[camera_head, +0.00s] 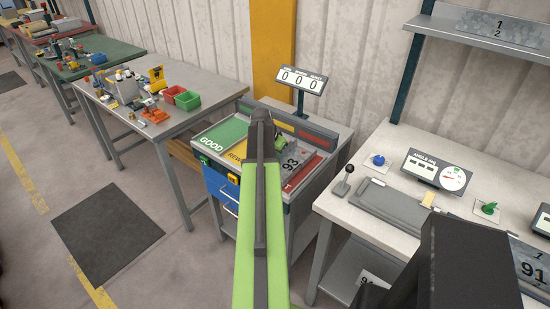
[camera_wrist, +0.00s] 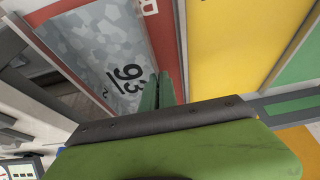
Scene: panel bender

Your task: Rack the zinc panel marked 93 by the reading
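The grey mottled zinc panel marked 93 (camera_wrist: 105,50) lies at or just over the red bay (camera_wrist: 165,35) of the sorting cart. In the head view the panel (camera_head: 291,165) shows between the yellow and red bays, partly hidden by my arm. My gripper (camera_wrist: 165,92) is at the panel's edge near the number, its green fingers close together. I cannot tell whether they are closed on the panel. The cart also has a green bay marked GOOD (camera_head: 222,134) and a yellow bay (camera_head: 236,153). A display reading 000 (camera_head: 301,80) stands behind the cart.
The right bench (camera_head: 390,217) carries an angle readout with a round dial (camera_head: 438,172), its digits unreadable, and a lever (camera_head: 343,182). A panel marked 91 (camera_head: 530,268) is at the far right. A cluttered grey bench (camera_head: 205,92) stands left. Floor is open around the dark mat (camera_head: 106,232).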

